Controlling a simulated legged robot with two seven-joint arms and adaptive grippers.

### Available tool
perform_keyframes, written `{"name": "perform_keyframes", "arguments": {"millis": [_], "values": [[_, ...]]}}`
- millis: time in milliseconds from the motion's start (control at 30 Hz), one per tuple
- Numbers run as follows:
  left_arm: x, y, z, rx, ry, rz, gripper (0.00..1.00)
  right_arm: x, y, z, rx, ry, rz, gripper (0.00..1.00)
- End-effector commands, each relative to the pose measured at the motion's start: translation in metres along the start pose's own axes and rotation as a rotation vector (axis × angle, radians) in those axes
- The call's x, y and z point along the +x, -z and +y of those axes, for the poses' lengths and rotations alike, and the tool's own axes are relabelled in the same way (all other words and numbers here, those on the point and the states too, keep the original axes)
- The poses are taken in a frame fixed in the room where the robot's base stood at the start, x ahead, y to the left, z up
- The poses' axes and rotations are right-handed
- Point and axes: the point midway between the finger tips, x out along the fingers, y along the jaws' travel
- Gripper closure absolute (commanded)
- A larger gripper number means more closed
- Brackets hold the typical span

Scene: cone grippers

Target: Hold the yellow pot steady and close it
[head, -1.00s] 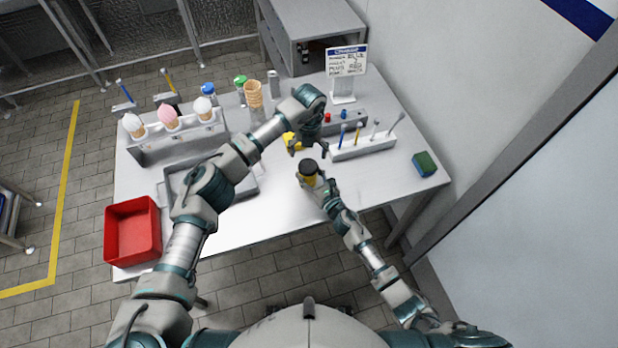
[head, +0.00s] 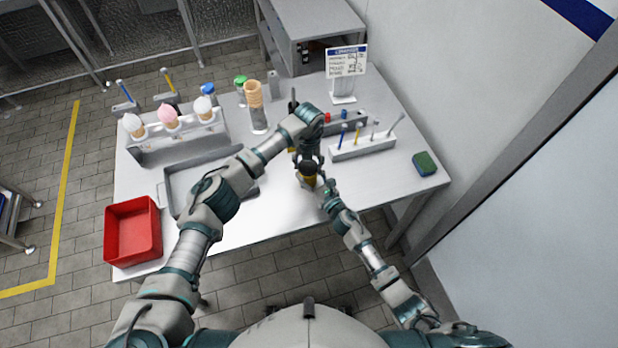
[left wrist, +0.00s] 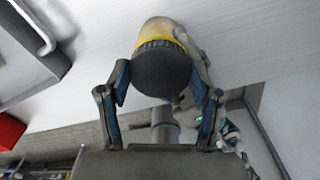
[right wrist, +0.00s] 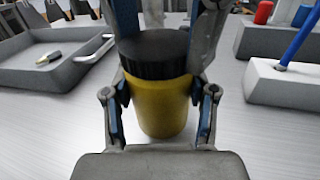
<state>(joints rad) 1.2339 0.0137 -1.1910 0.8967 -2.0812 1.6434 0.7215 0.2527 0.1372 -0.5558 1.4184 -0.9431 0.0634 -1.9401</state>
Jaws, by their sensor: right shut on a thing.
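The yellow pot (head: 309,181) stands upright near the table's front edge, with a black lid (right wrist: 153,52) on its top. In the right wrist view the yellow body (right wrist: 160,105) sits between the fingers of my right gripper (head: 323,187), which is shut on it. My left gripper (head: 308,161) is above the pot, pointing down, with its fingers on either side of the lid. In the left wrist view the lid (left wrist: 162,70) lies between these fingers, which look open with small gaps. I cannot tell whether the lid is fully tightened.
A grey tray (head: 180,205) and a red bin (head: 133,232) lie to the left. A white holder with upright sticks (head: 365,148) and a green-blue sponge (head: 425,163) are to the right. A cone rack (head: 178,147) stands behind the tray. The table's front right is clear.

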Motion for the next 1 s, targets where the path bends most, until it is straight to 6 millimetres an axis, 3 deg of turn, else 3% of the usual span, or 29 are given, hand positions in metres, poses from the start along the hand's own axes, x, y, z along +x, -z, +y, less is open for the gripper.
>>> {"name": "perform_keyframes", "arguments": {"millis": [200,433,600,633,700,733,1000], "values": [[0.0006,-0.0002,0.0005,0.030,-0.001,0.000,0.78,-0.0008,0.0026,-0.0005,0.001,0.002,0.004,1.00],[0.0010,-0.0007,0.0011,0.419,-0.003,-0.001,0.78,-0.0007,0.0026,-0.0004,0.001,0.001,0.004,1.00],[0.0015,-0.0004,0.0009,0.433,-0.002,0.000,0.78,-0.0007,0.0025,-0.0004,0.001,0.001,0.004,1.00],[0.0015,-0.0004,0.0010,0.433,-0.002,0.000,0.29,-0.0007,0.0025,-0.0004,0.002,0.001,0.004,1.00],[0.0015,-0.0004,0.0010,0.432,-0.002,0.000,0.11,-0.0007,0.0025,-0.0004,0.001,0.001,0.004,1.00],[0.0014,-0.0004,0.0009,0.432,-0.002,0.000,0.07,-0.0007,0.0025,-0.0004,0.001,0.001,0.004,1.00],[0.0009,-0.0002,0.0004,0.431,-0.001,0.000,0.07,-0.0008,0.0025,-0.0003,0.001,0.001,0.004,1.00]]}}
